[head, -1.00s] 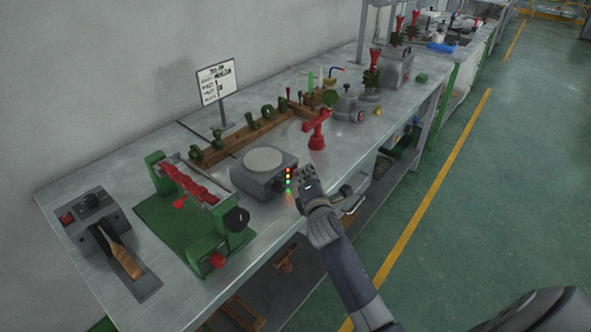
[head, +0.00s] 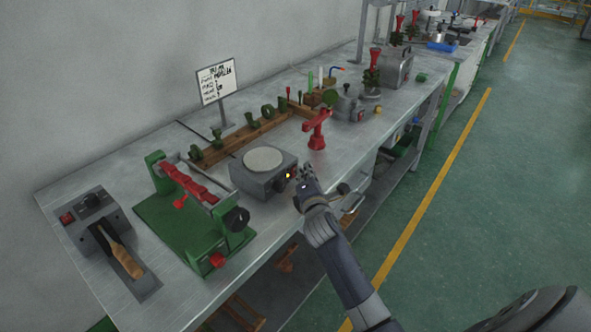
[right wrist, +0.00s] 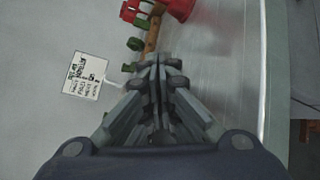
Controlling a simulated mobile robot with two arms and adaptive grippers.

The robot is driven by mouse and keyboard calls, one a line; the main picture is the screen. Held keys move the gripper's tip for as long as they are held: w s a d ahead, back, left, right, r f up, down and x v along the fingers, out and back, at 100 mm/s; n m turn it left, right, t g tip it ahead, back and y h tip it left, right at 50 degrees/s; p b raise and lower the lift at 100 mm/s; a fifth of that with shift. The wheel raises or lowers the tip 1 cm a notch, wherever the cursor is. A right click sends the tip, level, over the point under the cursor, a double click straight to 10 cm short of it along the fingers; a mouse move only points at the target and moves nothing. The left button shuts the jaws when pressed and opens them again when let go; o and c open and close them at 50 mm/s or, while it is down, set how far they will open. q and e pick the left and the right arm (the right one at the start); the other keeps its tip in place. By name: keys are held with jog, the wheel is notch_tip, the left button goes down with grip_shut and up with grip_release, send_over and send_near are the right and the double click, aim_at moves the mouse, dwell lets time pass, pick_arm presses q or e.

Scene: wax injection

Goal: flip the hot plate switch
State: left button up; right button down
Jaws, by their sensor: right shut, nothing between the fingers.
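The hot plate is a grey box (head: 258,181) with a pale round plate (head: 264,160) on top, near the middle of the bench in the head view. A yellow light (head: 288,176) glows on its right-hand front face. My right gripper (head: 307,168) is just to the right of that face. It is shut and empty; its closed fingers also show in the right wrist view (right wrist: 158,62). The switch is too small to make out, and I cannot tell whether the fingers touch the box. My left gripper is not in view.
A red stand (head: 317,133) rises just behind my right gripper. A green-based fixture (head: 180,225) stands left of the hot plate. A wooden rack (head: 235,145) with green pieces and a sign (head: 216,81) stand behind. The floor right of the bench is clear.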

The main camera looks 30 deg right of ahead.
jog(key=shift+s+d+f+p, duration=0.1)
jog(key=shift+s+d+p, duration=0.3)
jog(key=shift+s, duration=0.3)
jog(key=shift+s+d+f, duration=0.1)
jog(key=shift+s, duration=0.3)
jog(key=shift+s+d+f+p, duration=0.1)
jog(key=shift+s+d+p, duration=0.15)
jog(key=shift+s, duration=0.4)
jog(key=shift+s+d+f+p, duration=0.1)
jog(key=shift+s+d+p, duration=0.2)
jog(key=shift+s, duration=0.3)
jog(key=shift+s+d+p, duration=0.25)
jog(key=shift+s, duration=0.4)
jog(key=shift+f, duration=0.15)
